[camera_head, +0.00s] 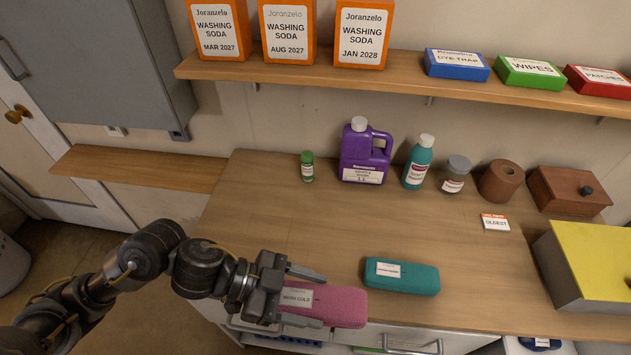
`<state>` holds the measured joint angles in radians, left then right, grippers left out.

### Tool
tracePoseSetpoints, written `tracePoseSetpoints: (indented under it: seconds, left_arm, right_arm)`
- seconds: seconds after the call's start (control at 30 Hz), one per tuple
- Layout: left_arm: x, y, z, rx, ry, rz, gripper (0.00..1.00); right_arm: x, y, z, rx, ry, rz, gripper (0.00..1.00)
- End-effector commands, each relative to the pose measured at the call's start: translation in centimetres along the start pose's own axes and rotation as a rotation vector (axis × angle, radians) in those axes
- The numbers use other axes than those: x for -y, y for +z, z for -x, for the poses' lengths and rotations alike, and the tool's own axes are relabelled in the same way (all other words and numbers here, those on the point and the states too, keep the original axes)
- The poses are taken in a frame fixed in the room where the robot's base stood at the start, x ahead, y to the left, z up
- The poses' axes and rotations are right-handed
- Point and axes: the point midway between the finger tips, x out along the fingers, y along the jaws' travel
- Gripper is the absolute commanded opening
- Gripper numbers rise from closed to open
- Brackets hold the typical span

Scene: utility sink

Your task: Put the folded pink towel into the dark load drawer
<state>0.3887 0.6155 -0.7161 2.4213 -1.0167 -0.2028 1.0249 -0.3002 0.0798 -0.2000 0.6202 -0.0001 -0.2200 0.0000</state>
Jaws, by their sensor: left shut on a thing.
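The folded pink towel (345,307) has a white label near its left end. My left gripper (320,299) is shut on it, with one finger along each long side. The towel is at the counter's front edge, above the drawer fronts; I cannot tell its exact height. A folded teal towel (408,280) with a white label lies on the counter to its right. White drawer fronts with a metal handle (412,347) show below the counter. I cannot tell which is the dark load drawer. My right gripper is out of view.
A purple jug (363,155), teal bottle (418,162), green bottle (307,167), grey-lidded jar (455,176), brown roll (499,183) and wooden box (565,192) line the counter's back. A yellow-topped box (597,262) stands at right. The counter's middle (330,220) is clear.

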Motion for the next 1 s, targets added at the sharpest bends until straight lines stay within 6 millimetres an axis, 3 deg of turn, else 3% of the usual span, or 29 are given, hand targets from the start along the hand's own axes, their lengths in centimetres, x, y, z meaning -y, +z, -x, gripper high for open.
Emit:
tracePoseSetpoints:
  seconds: [0.23,0.37,0.47,0.7,0.9,1.0]
  left_arm:
    - [0.1,0.4,0.1,0.013,0.005,0.028,0.36]
    - [2.4,0.6,1.4,0.024,-0.052,0.046,0.36]
    - [5.3,1.1,3.3,0.026,-0.134,0.074,0.36]
    - [12.4,3.5,11.2,0.015,-0.396,0.169,0.36]
    - [15.1,5.5,16.7,0.003,-0.555,0.222,0.36]
    - [15.5,6.2,18.3,-0.002,-0.600,0.236,0.36]
  right_arm:
    - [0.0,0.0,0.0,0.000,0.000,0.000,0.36]
    - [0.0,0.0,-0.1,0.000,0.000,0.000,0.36]
    - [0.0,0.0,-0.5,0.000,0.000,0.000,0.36]
    - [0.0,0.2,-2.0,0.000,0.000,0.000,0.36]
    - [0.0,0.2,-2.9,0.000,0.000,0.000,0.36]
    - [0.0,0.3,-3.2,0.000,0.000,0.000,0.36]
